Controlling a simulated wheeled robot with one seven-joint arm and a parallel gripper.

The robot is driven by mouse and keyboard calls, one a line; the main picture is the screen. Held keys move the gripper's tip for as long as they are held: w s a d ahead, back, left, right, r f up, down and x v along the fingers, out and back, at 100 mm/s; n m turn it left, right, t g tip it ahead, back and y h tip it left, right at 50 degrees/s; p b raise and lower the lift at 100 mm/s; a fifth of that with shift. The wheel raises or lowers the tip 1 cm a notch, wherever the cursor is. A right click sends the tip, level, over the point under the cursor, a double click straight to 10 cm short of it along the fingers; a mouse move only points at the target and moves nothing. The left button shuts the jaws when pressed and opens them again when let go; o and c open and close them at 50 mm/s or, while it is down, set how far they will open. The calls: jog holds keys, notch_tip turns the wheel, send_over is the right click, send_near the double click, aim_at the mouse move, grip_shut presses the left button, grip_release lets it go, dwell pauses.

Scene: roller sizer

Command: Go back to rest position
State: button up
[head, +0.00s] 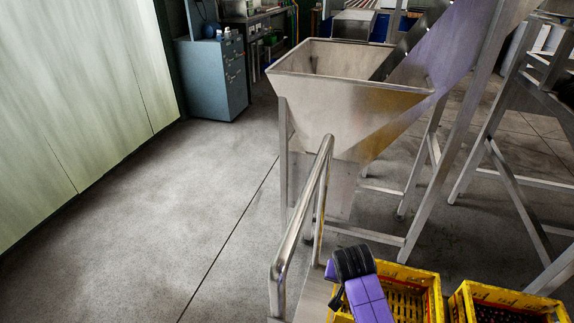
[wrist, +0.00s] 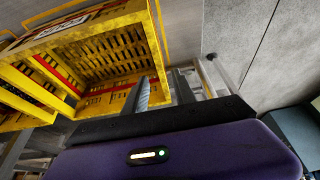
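My gripper (wrist: 161,78) shows in the wrist view with its two grey fingers apart and nothing between them. A yellow slatted crate (wrist: 156,45) lies beyond the fingers, up and to the left. I cannot tell whether the fingers touch it. In the head view, my purple and black arm shows at the bottom, in front of a yellow crate (head: 435,290). The fingers cannot be made out there.
A steel hopper (head: 330,112) on legs stands ahead, with a metal handrail (head: 290,240) in front. A second yellow crate (head: 462,298) with dark contents is at the lower right. A blue-grey cabinet (head: 210,80) stands behind. The floor at left is clear.

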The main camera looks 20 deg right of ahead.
jog(key=w+a+r+n+t, duration=0.25)
jog(key=w+r+t, duration=0.25)
jog(key=r+t, duration=0.25)
jog(key=s+a+r+n+t+y, duration=0.15)
jog(key=s+r, duration=0.35)
jog(key=s, duration=0.9)
jog(key=s+a+r+n+t, duration=0.1)
jog(key=s+a+r, duration=0.3)
jog(key=s, duration=1)
jog(key=s+a+r+n+t+y, duration=0.15)
jog(key=s+r, duration=0.45)
jog(key=s, duration=0.8)
notch_tip(320, 180, up, 12)
jog(key=p, duration=1.2)
jog(key=shift+w+d+h, duration=0.15)
jog(key=shift+d+h, duration=0.15)
jog(key=shift+d, duration=0.15)
